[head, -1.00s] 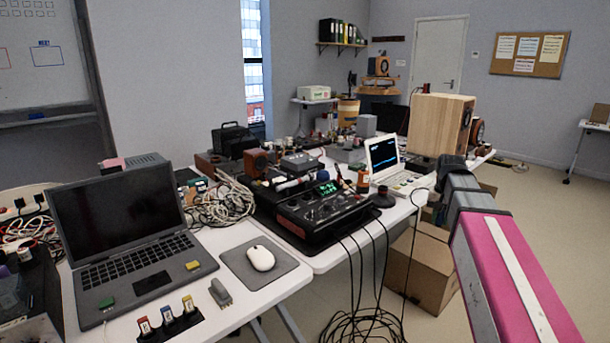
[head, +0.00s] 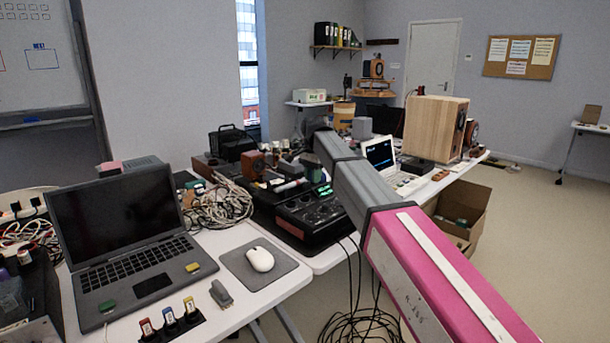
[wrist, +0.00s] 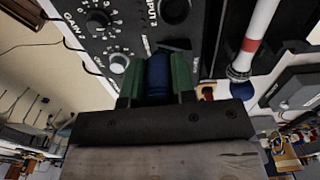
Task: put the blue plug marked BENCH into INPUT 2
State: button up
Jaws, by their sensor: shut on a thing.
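My gripper (wrist: 158,88) is shut on a blue plug (wrist: 158,68), held between its two green fingers in the wrist view. No marking can be read on the plug. Just beyond it is a grey panel of the black audio unit (wrist: 125,45), with knobs and a partly seen INPUT label. The plug appears apart from this socket.
Small equipment crowds the table behind the unit. A laptop (head: 118,225), mouse (head: 260,259) and coiled cables (head: 217,205) are at left. Black cables (head: 362,320) hang to the floor.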

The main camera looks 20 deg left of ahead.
jog(key=shift+s+a+f, duration=0.1)
jog(key=shift+a+f, duration=0.35)
jog(key=shift+f, duration=0.5)
jog(key=shift+s+a+f, duration=0.15)
jog(key=shift+a+f, duration=0.35)
jog(key=shift+f, duration=0.5)
jog(key=shift+s+a+f, duration=0.1)
jog(key=shift+a+f, duration=0.35)
jog(key=shift+f, duration=0.5)
jog(key=shift+f, duration=0.25)
jog(key=o, duration=1)
jog(key=shift+r, duration=0.15)
notch_tip(320, 180, up, 10)
jog(key=shift+r, duration=0.25)
